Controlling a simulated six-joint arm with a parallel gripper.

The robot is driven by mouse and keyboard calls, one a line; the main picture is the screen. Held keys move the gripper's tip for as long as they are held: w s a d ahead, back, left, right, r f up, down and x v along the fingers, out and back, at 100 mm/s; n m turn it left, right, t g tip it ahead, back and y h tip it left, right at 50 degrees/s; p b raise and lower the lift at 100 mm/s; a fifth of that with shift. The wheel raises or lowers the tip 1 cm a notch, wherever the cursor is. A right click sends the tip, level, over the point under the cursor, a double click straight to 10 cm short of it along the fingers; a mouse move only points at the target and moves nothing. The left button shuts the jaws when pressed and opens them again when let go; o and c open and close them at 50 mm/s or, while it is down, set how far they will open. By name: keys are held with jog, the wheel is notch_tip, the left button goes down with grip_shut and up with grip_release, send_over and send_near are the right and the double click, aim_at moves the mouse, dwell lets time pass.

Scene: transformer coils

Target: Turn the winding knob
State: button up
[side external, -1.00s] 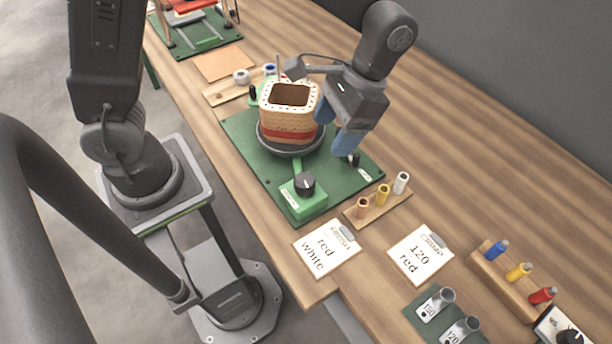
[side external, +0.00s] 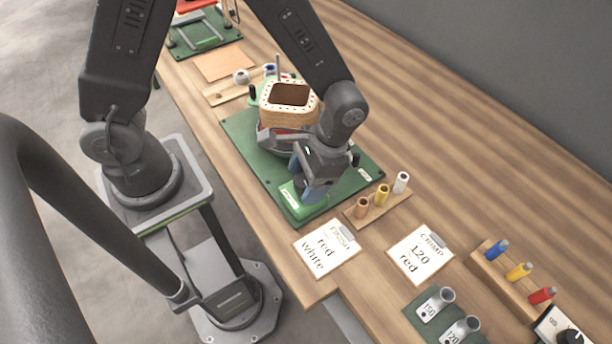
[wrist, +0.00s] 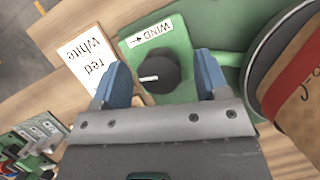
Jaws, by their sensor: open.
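The black winding knob (wrist: 158,72) sits on a green block (wrist: 180,40) with a white WIND label and arrow. In the wrist view the knob lies between the two blue fingertips of my gripper (wrist: 161,78), with a gap on each side; its white mark points left. In the side view my gripper (side external: 311,192) is pointed down over the green block (side external: 290,208) and hides the knob. The wound coil (side external: 290,105), tan with a red band, stands on the round turntable behind my gripper; its edge shows in the wrist view (wrist: 300,90).
A peg rack (side external: 377,205) with copper, yellow and white spools stands right of the green board (side external: 245,150). Cards reading FINISH (side external: 327,250) and CRIMP (side external: 420,254) lie in front. Blue, yellow and red tools stand in a wooden rack (side external: 505,282) at the right.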

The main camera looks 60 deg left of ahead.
jog(key=c, duration=0.9)
jog(key=m+y, duration=0.1)
jog(key=m, duration=0.4)
jog(key=shift+t+y, duration=0.4)
jog(key=o, duration=0.9)
jog(key=v, duration=1.4)
jog(key=shift+d+f, duration=0.1)
